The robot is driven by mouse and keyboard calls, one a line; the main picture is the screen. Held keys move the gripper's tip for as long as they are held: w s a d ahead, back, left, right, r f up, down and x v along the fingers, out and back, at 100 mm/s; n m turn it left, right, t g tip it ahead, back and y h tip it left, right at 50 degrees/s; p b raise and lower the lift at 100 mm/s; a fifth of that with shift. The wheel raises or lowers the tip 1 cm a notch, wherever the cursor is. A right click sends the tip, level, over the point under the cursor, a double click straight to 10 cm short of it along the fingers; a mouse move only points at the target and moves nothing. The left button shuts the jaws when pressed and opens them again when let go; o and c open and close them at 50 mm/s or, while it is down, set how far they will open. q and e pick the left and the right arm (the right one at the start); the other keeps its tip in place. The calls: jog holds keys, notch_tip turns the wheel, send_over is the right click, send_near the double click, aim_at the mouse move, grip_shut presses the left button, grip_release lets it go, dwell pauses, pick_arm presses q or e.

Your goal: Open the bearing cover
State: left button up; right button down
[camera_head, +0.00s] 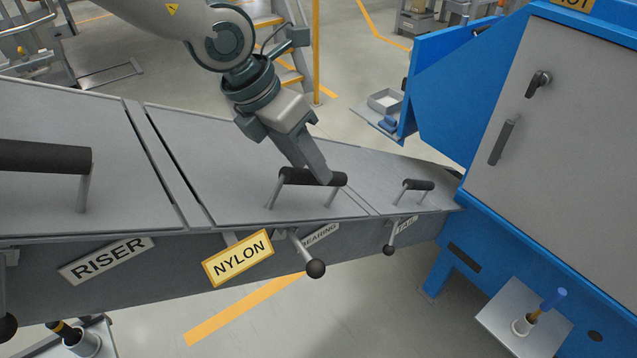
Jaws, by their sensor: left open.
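The bearing cover (225,165) is a grey metal plate in the middle of the conveyor trough, lying flat and closed. Its black bar handle (297,176) stands on two metal posts. A partly covered label (321,235) ending in "EARING" is on the trough side below it. A lever with a black ball knob (315,268) hangs down beside the label. My left gripper (322,176) reaches down from above, with its fingers at the right part of the handle. It is open; whether it touches the bar cannot be told. My right gripper is not in view.
A yellow "NYLON" tag (238,258) hangs on the trough front. The riser cover (70,150) with its handle (45,157) lies left, and a smaller cover with a handle (418,185) lies right. A blue cabinet (545,110) stands at the right.

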pick_arm(q)
jog(key=shift+b+x, duration=0.5)
jog(key=shift+x, duration=2.1)
grip_shut()
